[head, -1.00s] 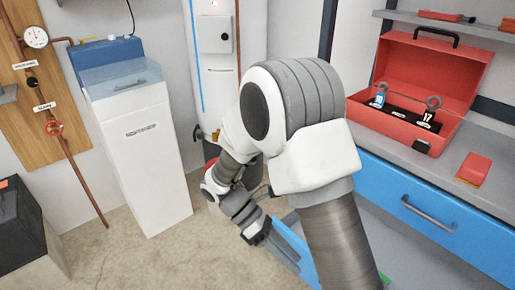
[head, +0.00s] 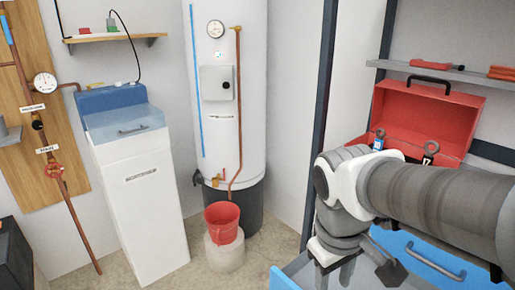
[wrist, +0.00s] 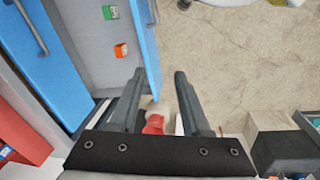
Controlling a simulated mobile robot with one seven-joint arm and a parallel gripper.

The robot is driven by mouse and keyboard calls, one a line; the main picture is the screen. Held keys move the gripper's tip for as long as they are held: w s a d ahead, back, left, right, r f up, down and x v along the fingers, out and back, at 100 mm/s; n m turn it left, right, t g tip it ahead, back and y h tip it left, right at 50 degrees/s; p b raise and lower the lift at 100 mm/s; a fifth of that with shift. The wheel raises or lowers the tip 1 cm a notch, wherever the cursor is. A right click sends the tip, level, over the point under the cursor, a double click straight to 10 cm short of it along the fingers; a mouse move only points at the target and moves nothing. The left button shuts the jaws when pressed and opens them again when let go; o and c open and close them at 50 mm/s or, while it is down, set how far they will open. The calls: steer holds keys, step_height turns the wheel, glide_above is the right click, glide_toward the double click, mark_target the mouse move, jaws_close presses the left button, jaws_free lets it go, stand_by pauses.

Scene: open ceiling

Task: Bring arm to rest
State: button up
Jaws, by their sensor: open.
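My arm reaches in from the right edge of the head view, folded in front of the workbench and the red toolbox. Its dark end hangs low, above the blue drawer area, and the fingers are hard to make out there. In the wrist view my gripper (wrist: 158,74) shows two dark fingers, parallel and well apart. Nothing is held between them. The floor and part of an open drawer lie beyond the fingertips, and a red object (wrist: 153,123) shows farther back between the fingers.
The open red toolbox (head: 425,115) stands on the workbench. A blue drawer (head: 415,250) is below; the wrist view shows an open drawer with green (wrist: 110,12) and orange (wrist: 121,50) items. A red bucket (head: 222,222) stands before the water heater (head: 228,110). Floor left of it is clear.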

step_height(320, 180, up, 23)
steer(key=s+d+m+t+y+p, duration=0.1)
steer(key=s+m+t+p, duration=0.2)
steer(key=p, duration=1.6)
steer(key=shift+d+r+m+t, duration=0.2)
steer(key=shift+m+t, duration=0.5)
steer(key=shift+m, duration=0.3)
steer(key=shift+f, duration=0.1)
